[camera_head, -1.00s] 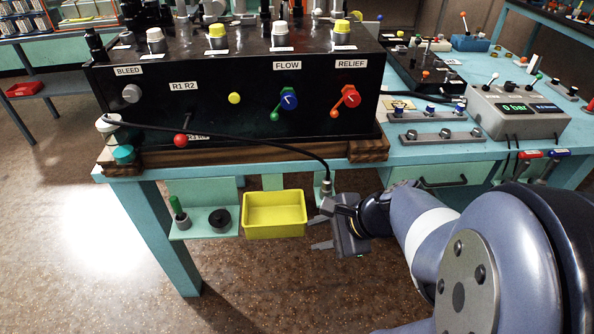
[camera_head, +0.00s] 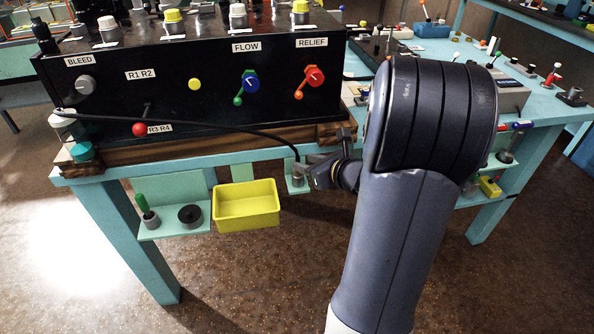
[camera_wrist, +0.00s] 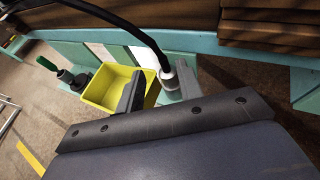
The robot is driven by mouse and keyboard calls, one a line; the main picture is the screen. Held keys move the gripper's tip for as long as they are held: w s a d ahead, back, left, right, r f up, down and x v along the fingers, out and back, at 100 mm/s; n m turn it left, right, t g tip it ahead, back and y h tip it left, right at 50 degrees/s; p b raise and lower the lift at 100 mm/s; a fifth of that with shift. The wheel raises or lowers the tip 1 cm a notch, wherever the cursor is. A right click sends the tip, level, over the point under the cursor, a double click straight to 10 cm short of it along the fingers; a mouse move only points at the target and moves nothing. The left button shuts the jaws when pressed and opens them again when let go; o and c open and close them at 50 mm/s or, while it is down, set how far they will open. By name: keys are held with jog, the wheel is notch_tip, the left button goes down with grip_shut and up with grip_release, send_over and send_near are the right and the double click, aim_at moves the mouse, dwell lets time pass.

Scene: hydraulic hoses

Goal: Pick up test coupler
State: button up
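The test coupler (camera_head: 298,179), a small metal cylinder at the end of a black hose, stands upright on a small teal shelf at the bench's front edge. In the wrist view the coupler (camera_wrist: 169,80) has a pale top with a reddish band, and the hose enters it from above. My gripper (camera_wrist: 160,70) is open, its two dark fingers apart. The coupler shows between the fingertips, close to the right finger, which hides part of it; I cannot tell whether they touch. In the head view my gripper (camera_head: 312,163) is just right of the coupler, partly hidden by my arm.
A yellow bin (camera_head: 246,206) hangs left of the coupler. Further left a shelf holds a green-handled tool (camera_head: 147,212) and a black ring (camera_head: 190,214). The black control panel (camera_head: 200,95) and its wooden base stand above. The hose (camera_head: 200,122) runs across the panel's front.

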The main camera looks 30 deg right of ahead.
aim_at(298, 161)
jog(key=shift+d+f+x, duration=0.15)
jog(key=shift+x, duration=1.2)
jog(key=shift+d+f+x, duration=0.15)
jog(key=shift+x, duration=1.25)
jog(key=shift+r, duration=0.1)
jog(key=shift+s, duration=0.1)
grip_shut()
